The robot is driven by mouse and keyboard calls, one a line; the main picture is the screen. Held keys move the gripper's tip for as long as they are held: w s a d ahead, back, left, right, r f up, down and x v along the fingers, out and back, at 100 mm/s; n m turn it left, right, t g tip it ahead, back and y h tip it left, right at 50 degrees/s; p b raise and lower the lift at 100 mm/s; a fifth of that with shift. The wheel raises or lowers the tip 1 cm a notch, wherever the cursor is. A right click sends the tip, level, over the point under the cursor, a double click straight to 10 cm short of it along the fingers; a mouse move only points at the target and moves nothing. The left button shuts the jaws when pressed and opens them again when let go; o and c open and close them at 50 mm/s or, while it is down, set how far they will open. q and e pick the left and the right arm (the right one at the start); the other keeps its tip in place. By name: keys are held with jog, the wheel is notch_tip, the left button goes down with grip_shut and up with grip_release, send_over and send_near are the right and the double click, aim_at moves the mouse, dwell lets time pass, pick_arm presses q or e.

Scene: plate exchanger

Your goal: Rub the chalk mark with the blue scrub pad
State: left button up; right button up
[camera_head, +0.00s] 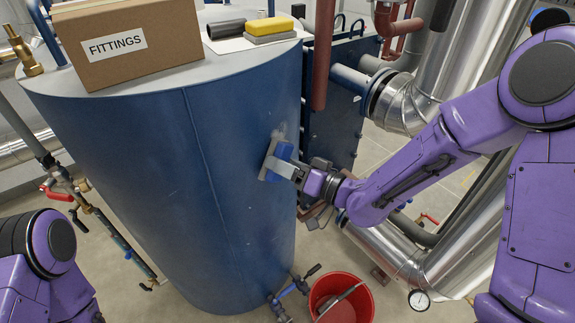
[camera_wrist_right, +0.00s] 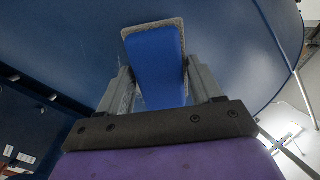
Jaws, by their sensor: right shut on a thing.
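The blue scrub pad (camera_head: 282,152) has a blue back and a grey scrubbing face. My right gripper (camera_head: 290,167) is shut on it and holds it at the side of the blue tank (camera_head: 130,170), grey face toward the wall. In the right wrist view the blue pad (camera_wrist_right: 157,62) sits between the two fingers, close to the tank wall; I cannot tell whether it touches. A faint pale smudge (camera_head: 278,133) shows on the tank just above the pad, perhaps the chalk mark. The pad may hide more of it. My left gripper is out of view.
A red bucket (camera_head: 341,296) is on the floor below. Silver pipes (camera_head: 405,110) and a red pipe (camera_head: 323,55) are near my right arm.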

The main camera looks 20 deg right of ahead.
jog(key=shift+w+a, duration=0.25)
jog(key=shift+w, duration=0.15)
jog(key=shift+w+d+p, duration=0.2)
jog(key=shift+w+d, duration=0.35)
jog(key=shift+d, duration=0.25)
jog(key=shift+w+d+p, duration=0.15)
jog(key=shift+w+d, duration=0.4)
jog(key=shift+d, duration=0.25)
jog(key=w+d+p, duration=0.1)
jog(key=w+d, duration=0.1)
jog(key=shift+w+d+r, duration=0.1)
jog(key=shift+w+d, duration=0.15)
jog(key=shift+d, duration=0.05)
